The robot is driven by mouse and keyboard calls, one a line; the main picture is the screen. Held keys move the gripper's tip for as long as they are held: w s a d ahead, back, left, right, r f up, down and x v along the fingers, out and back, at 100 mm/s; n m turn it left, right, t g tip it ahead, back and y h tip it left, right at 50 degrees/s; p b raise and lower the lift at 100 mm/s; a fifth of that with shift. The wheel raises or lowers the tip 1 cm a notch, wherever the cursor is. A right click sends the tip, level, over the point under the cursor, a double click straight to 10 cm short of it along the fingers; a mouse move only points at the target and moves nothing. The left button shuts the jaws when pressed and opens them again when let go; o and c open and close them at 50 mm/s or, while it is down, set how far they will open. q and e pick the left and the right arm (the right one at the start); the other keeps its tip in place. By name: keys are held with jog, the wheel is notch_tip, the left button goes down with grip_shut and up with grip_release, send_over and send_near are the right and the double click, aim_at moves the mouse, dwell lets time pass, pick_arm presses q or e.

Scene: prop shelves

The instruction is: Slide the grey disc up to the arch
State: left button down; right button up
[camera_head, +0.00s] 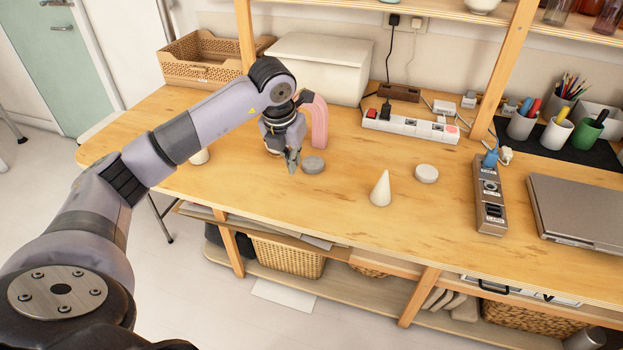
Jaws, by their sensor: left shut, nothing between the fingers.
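The grey disc (313,165) lies flat on the wooden table, just right of my left gripper's fingertips. My left gripper (292,164) points down at the table and is shut and empty. I cannot tell whether its fingers touch the disc. The pink arch (318,124) stands behind the disc, partly hidden by my left wrist. A gap of bare table shows between the disc and the arch. My right gripper is not in view.
A white cone (380,189) and a whitish disc (426,173) stand to the right on the table (320,215). A white power strip (410,125) lies behind them. A white box (322,66) stands behind the arch. A pale object (200,156) is partly hidden by my left arm.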

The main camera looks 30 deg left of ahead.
aim_at(304, 180)
pick_arm(q)
jog(key=x, duration=0.3)
jog(key=shift+a+f, duration=0.3)
jog(key=x, duration=0.5)
jog(key=shift+w+d+f+p, duration=0.1)
jog(key=shift+d+f+p, duration=0.05)
jog(key=shift+d+p, duration=0.15)
jog(key=w, duration=0.3)
jog(key=shift+a+f+p, duration=0.2)
jog(key=shift+a+p, duration=0.1)
jog(key=shift+a, duration=0.05)
jog(key=shift+w+a, duration=0.1)
jog(key=shift+w, duration=0.5)
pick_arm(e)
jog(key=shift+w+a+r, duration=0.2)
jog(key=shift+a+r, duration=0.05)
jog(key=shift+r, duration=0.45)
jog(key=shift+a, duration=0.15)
